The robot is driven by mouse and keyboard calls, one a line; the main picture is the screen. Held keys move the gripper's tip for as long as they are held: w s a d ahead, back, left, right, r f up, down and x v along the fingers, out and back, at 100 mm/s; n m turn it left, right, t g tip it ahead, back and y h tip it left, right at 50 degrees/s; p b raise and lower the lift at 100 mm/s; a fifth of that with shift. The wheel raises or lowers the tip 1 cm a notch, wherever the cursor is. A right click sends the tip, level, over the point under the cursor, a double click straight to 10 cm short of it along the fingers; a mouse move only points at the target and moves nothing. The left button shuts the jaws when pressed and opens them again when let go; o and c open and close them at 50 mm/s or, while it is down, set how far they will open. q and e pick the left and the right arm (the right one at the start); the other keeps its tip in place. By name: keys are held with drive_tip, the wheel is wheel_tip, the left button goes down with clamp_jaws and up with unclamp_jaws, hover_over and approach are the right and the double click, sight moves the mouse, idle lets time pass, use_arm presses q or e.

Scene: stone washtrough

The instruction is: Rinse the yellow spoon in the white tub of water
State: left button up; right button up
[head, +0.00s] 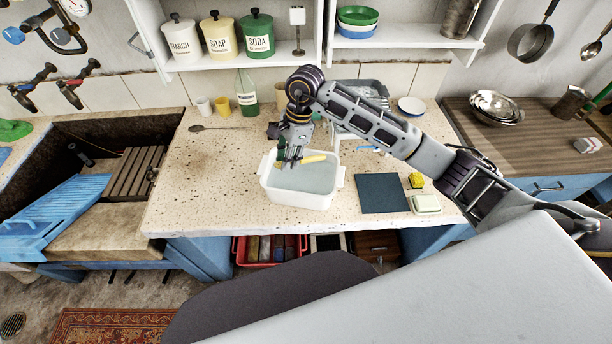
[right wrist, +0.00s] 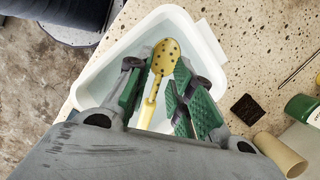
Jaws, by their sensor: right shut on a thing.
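The white tub (head: 297,200) of water stands on the speckled stone counter, near its front edge. My right gripper (head: 291,160) points down over the tub and is shut on the yellow spoon (head: 314,159). In the right wrist view the spoon (right wrist: 165,58) has a round head with dark spots, and its handle runs between the green-padded fingers (right wrist: 152,100). The spoon's head is over the tub's inside (right wrist: 118,55); I cannot tell whether it touches the water. My left gripper is out of view.
A dark mat (head: 382,193), a yellow sponge (head: 416,180) and a soap dish (head: 425,204) lie right of the tub. The counter left of the tub is clear.

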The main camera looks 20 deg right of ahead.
drive_tip(key=shift+r, duration=0.7)
drive_tip(key=shift+r+p, duration=0.2)
drive_tip(key=shift+p, duration=0.1)
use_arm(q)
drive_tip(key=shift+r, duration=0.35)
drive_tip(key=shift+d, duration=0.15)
